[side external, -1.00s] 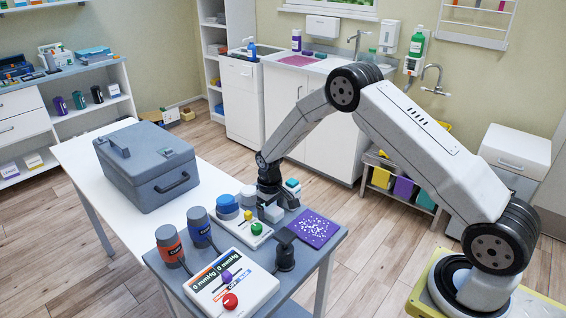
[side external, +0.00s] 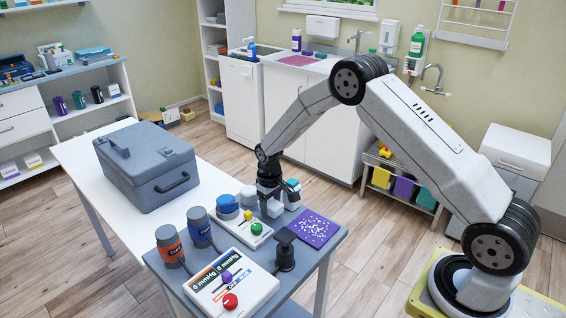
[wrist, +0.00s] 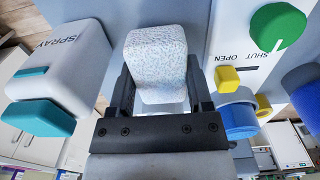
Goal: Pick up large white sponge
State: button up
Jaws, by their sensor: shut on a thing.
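The large white sponge (wrist: 156,62) is a pale block with fine blue-grey speckles, seen between my gripper's two dark fingers in the wrist view. My gripper (wrist: 160,84) is shut on it, with a finger at each side. In the side view my gripper (side external: 270,196) points down over the grey cart top, and the white sponge (side external: 272,208) shows just below it, partly covered. I cannot tell whether the sponge touches the cart top.
Close beside the sponge stand a white spray box (wrist: 72,62) with a teal part and a white panel (wrist: 238,50) with a green knob. A purple speckled pad (side external: 314,229), a pressure console (side external: 232,284) and two cuffs (side external: 199,222) also crowd the cart. A grey case (side external: 150,170) stands behind.

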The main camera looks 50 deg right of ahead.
jog(key=s+a+r, duration=0.1)
jog(key=s+r, duration=0.9)
jog(key=s, duration=0.4)
jog(key=shift+a+r, duration=0.2)
jog(key=shift+r, duration=0.2)
jog(key=o, duration=0.6)
jog(key=c, duration=0.5)
jog(key=s+d+f, duration=0.1)
jog(key=d, duration=0.1)
jog(key=s+d+f, duration=0.1)
jog(key=d, duration=0.1)
jog(key=s+d+f, duration=0.1)
jog(key=f, duration=0.1)
jog(key=shift+s+d+f, duration=0.1)
jog(key=shift+s+d, duration=0.15)
jog(key=shift+d, duration=0.15)
